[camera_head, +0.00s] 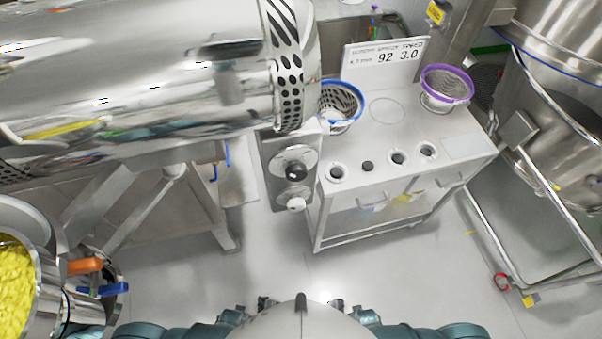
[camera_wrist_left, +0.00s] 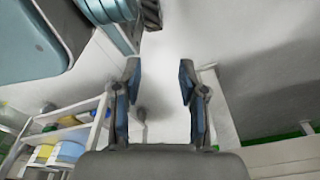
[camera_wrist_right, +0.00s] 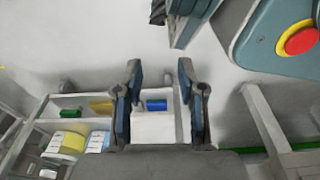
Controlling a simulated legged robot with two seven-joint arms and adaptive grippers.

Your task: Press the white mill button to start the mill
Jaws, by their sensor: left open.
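The white mill button (camera_head: 295,204) sits at the lower end of a grey control panel (camera_head: 275,196), below a black knob (camera_head: 296,171) on a round plate. The panel hangs beneath the right end of the big shiny mill cylinder (camera_head: 150,70). My left gripper (camera_wrist_left: 160,82) shows open and empty in the left wrist view, with floor beyond its fingers. Neither gripper is near the button. The button is not seen in either wrist view.
A white cart (camera_head: 400,190) with a sign (camera_head: 385,62), a blue-rimmed sieve (camera_head: 340,103) and a purple-rimmed sieve (camera_head: 446,86) stands right of the panel. A steel vessel of yellow material (camera_head: 14,285) is at lower left. Floor (camera_head: 250,268) before the panel is clear.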

